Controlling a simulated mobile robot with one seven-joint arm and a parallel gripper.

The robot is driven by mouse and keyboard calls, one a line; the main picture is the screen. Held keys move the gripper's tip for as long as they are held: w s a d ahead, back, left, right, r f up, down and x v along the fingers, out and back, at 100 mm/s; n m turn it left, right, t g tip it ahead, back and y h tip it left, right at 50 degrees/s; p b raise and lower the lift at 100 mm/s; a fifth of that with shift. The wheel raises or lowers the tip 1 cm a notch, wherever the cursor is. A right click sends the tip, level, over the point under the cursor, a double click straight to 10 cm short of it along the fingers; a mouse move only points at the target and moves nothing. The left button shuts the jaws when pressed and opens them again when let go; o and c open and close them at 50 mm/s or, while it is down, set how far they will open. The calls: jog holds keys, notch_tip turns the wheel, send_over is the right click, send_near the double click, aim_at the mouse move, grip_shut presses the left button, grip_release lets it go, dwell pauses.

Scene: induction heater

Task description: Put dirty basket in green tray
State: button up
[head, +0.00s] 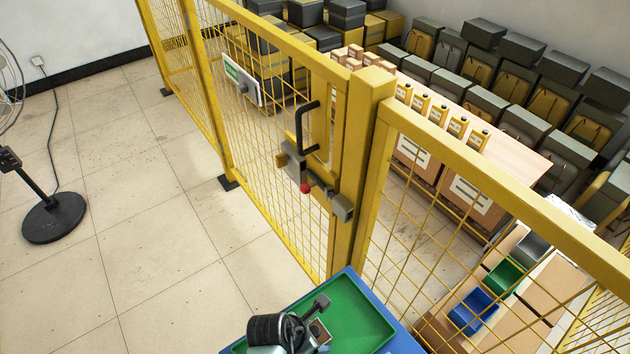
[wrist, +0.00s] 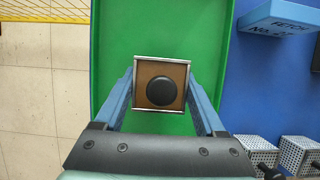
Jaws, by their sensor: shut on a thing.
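The basket (wrist: 160,68) is a small square box with a pale metal rim, a brown inside and a round black knob in its middle. In the wrist view, the blue fingers of my gripper (wrist: 160,78) are shut on its left and right sides. The green tray (wrist: 205,30) lies below and around the basket. In the head view, the green tray (head: 358,318) is at the bottom centre, with my gripper (head: 316,322) and the basket (head: 318,334) over its near part. I cannot tell whether the basket touches the tray floor.
Perforated white baskets (wrist: 252,151) stand right of the tray on a blue surface (wrist: 262,80). A blue labelled bracket (wrist: 280,18) is at upper right. A yellow mesh fence (head: 270,180) with a latch stands behind the tray. A fan (head: 52,215) stands on open floor at left.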

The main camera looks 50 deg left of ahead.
jog(key=shift+f, duration=1)
jog(key=shift+f, duration=0.1)
jog(key=o, duration=1.5)
jog(key=p+v, duration=0.1)
jog(key=v, duration=1.1)
